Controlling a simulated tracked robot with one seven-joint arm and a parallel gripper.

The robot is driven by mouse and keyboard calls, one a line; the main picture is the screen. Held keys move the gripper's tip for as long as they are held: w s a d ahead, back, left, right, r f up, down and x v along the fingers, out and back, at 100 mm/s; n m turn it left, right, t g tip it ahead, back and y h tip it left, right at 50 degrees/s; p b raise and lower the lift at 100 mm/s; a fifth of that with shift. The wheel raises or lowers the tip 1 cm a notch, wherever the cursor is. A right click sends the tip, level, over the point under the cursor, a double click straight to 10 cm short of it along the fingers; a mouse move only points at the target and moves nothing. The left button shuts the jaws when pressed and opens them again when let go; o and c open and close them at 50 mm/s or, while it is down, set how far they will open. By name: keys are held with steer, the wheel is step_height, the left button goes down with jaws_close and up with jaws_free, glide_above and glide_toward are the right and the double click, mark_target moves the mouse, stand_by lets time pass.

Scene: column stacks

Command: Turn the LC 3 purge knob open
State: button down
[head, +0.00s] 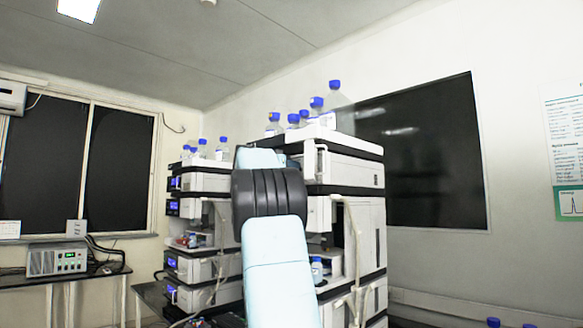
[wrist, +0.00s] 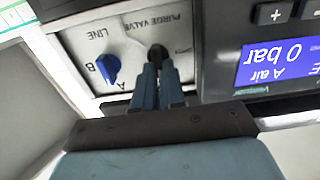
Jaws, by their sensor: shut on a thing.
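The wrist view shows an instrument panel upside down, with a "PURGE VALVE" label. The dark purge knob (wrist: 157,51) sits beside that label. My gripper (wrist: 158,68) is shut on the purge knob, its two fingers close together at it. The fingers hide part of the knob, and I cannot tell its turn angle. In the head view my arm covers the gripper and the knob. Which stack carries the LC 3 label cannot be read.
A blue line selector knob (wrist: 109,69) marked A and B is close beside my fingers. A blue display (wrist: 278,62) reads "0 bar". Blue-capped bottles (head: 334,93) stand on the instrument stack (head: 350,172). A bench with a grey device (head: 57,258) is at the left.

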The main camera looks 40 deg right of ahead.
steer(key=shift+w+n, duration=0.1)
steer(key=shift+n, duration=0.2)
steer(key=shift+w+a+f+n, duration=0.1)
steer(key=shift+w+f+n, duration=0.1)
steer(key=shift+n, duration=2.5)
steer(key=shift+w+d+f+n, duration=0.1)
steer(key=shift+w+f+n, duration=0.15)
steer(key=shift+n, duration=2.45)
steer(key=shift+w+a+f+n, duration=0.1)
steer(key=shift+w+f+n, duration=0.1)
steer(key=shift+n, duration=2.5)
steer(key=c, duration=1.5)
jaws_free()
steer(key=shift+w, duration=0.1)
steer(key=shift+o, duration=1.4)
steer(key=s+a, duration=0.1)
steer(key=a, duration=1.2)
steer(key=shift+a, duration=0.4)
